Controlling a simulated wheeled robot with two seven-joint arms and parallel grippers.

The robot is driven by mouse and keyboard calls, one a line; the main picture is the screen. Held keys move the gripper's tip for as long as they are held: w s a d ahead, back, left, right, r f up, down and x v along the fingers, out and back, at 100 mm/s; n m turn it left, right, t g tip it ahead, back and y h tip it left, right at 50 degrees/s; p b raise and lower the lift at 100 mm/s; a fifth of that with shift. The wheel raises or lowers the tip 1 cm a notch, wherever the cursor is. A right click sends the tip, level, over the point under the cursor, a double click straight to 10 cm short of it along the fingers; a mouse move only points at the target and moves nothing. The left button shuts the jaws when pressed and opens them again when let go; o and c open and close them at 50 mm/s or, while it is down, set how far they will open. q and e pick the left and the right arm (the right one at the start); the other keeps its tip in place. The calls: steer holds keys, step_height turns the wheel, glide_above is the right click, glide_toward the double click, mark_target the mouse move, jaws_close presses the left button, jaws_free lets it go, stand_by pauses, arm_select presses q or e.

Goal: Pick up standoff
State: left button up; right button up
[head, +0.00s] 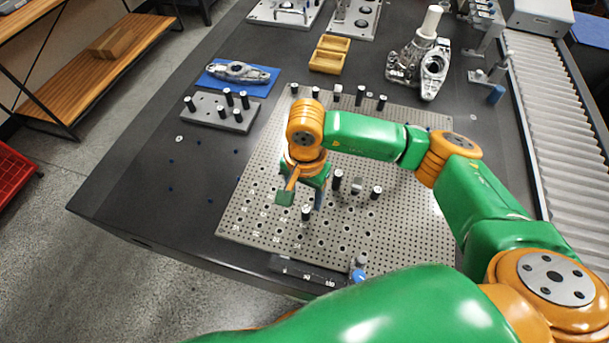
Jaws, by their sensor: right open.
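Several black standoffs with light tops are in the head view. One standoff (306,213) stands on the perforated plate (255,215) just below my right gripper (301,198). Two more, a middle standoff (337,180) and a right one (376,192), stand to the right of the gripper. My right gripper points down over the plate with its fingers apart and nothing visible between them. The wrist hides part of the space under it. Which standoff is meant cannot be told. My left gripper is not in view.
A grey block (212,112) with several standoffs and a blue mat (216,81) with a metal part lie to the left. More standoffs line the plate's far edge. Yellow trays (326,62) and a metal casting (434,68) stand behind. A roller conveyor (565,130) runs at right.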

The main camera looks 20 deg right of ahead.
mark_target(306, 209)
steer(key=f+p, duration=0.1)
steer(key=s+f+p, duration=0.1)
steer(key=f, duration=0.1)
steer(key=shift+f, duration=0.2)
step_height(306, 209, down, 3)
steer(key=shift+r, duration=0.1)
steer(key=shift+w+d+f, duration=0.1)
steer(key=shift+w+f, duration=0.15)
steer(key=shift+s+r, duration=0.1)
steer(key=c, duration=0.9)
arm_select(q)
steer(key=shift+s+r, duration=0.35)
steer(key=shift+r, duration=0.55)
arm_select(e)
jaws_close()
